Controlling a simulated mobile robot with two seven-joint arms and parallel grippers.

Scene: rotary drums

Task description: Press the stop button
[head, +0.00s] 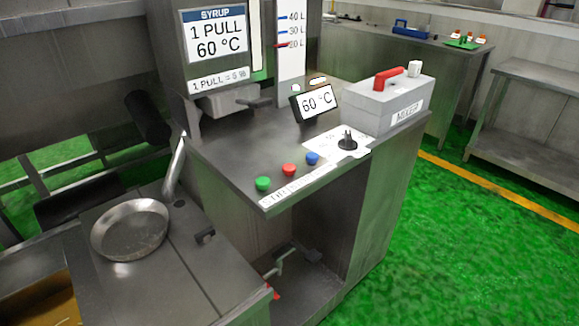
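Three round buttons sit in a row near the front edge of the metal control counter (225,160) in the head view. They are a green button (263,184), a red button (289,170) and a blue button (312,158). A white label strip (300,186) runs along the edge in front of them; its lettering is too small to read for sure, so I cannot confirm which button is stop. Neither of my grippers shows in this view.
Behind the buttons are a black knob (347,140), a 60 °C display (316,102) and a grey mixer box (382,103) with a red handle. A syrup dispenser (216,45) stands at the back left. A metal pan (130,229) is at lower left. Green floor (450,250) is clear at right.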

